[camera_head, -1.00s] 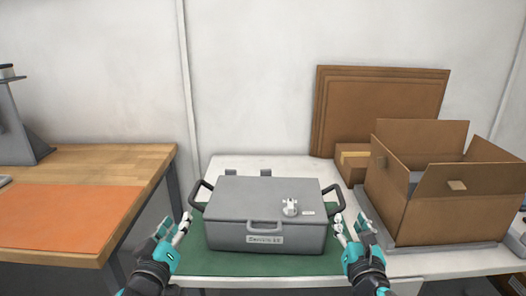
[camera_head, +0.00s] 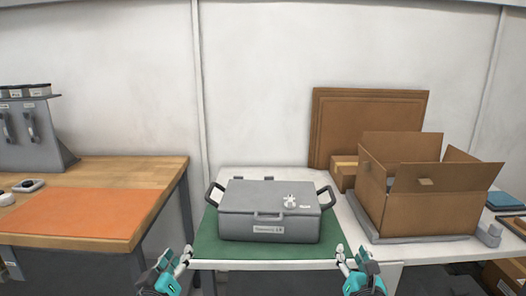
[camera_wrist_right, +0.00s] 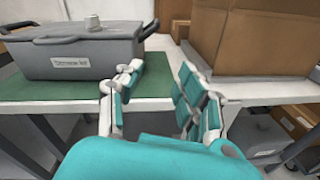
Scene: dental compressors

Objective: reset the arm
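My left gripper (camera_head: 178,266) is at the bottom of the head view, in front of the white table's front edge and left of the grey case. Its fingers look spread and nothing shows between them. My right gripper (camera_head: 353,262) is in front of the same edge, right of the case. In the right wrist view its fingers (camera_wrist_right: 150,88) are apart and empty. The grey lidded case (camera_head: 268,226), with a front label and black side handles, sits shut on a green mat (camera_head: 208,247). Both grippers are clear of it.
An open cardboard box (camera_head: 420,208) stands on the white table (camera_head: 385,250) at the right, with flat cardboard sheets (camera_head: 368,105) behind. A wooden workbench (camera_head: 165,170) with an orange mat (camera_head: 75,214) is at the left. Open floor space lies between bench and table.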

